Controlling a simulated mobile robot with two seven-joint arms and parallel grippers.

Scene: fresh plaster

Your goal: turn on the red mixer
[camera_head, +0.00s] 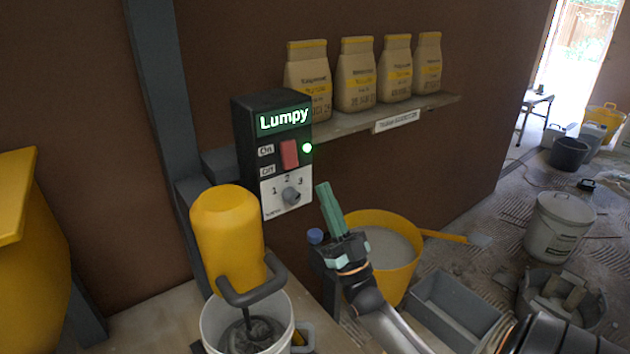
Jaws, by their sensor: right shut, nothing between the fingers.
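A mixer with a yellow body (228,232) and a dark handle stands over a white bucket (213,322) of grey mix; no red mixer shows. Above it is a black control box (244,135). Its display (284,118) reads "Lumpy". A red switch (289,154) sits beside "On" and "Off" labels, with a lit green lamp (307,148) to its right. My right gripper (325,190), with green fingers, is shut and empty, pointing up just right of the dial, apparently apart from the box. My left gripper is out of view.
A shelf (440,101) holding several paper bags (357,75) juts from the wall right of the box. A yellow tub (400,275) stands behind my right arm. A grey trough (455,300) and white bucket (558,222) stand on the floor at right.

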